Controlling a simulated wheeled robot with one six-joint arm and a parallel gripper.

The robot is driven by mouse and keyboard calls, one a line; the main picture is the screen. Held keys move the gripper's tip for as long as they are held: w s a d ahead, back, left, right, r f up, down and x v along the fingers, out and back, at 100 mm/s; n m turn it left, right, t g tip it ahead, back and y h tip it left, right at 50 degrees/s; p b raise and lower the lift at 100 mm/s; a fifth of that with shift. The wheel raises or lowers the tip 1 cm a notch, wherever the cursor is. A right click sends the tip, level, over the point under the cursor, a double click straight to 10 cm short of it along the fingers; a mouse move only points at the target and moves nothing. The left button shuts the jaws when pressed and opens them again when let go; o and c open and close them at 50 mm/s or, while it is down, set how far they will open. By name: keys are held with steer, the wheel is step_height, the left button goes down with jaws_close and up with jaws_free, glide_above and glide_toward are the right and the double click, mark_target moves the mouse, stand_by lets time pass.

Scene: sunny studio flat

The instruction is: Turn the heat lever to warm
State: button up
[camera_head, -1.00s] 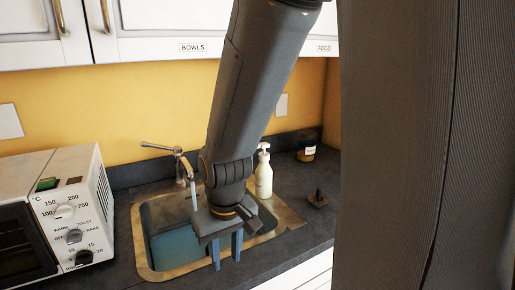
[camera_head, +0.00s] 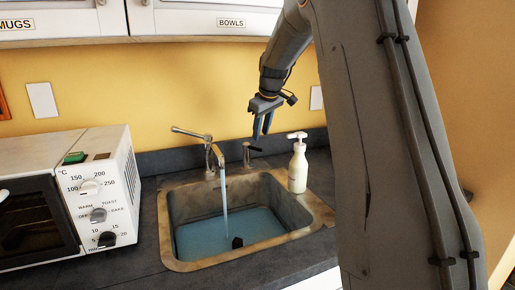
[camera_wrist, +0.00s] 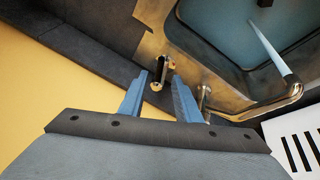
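Behind the sink stands a small upright post with a short side handle, which looks like the heat lever (camera_head: 247,154). In the wrist view this post (camera_wrist: 159,75) appears brassy and dark, near and between my fingertips. My gripper (camera_head: 262,134) points down just above and right of it, with its blue fingers apart. The wrist view shows the open fingers (camera_wrist: 159,80) with nothing clamped; contact with the lever cannot be told. The tap (camera_head: 217,158) stands to its left with a long handle, and water runs from its spout. No warm mark shows on the lever.
The sink (camera_head: 226,242) holds bluish water and a small dark object. A white soap bottle (camera_head: 298,167) stands close to the right of the lever. A white oven (camera_head: 98,195) with knobs, one dial marked WARM, stands left. Cupboards (camera_head: 205,20) hang above.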

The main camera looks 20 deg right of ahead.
mark_target(258, 149)
steer(key=p+x, duration=0.1)
steer(key=x, duration=0.6)
steer(key=shift+w+f+p, duration=0.15)
steer(key=shift+f+p, duration=0.15)
steer(key=shift+p, duration=0.05)
jaws_close()
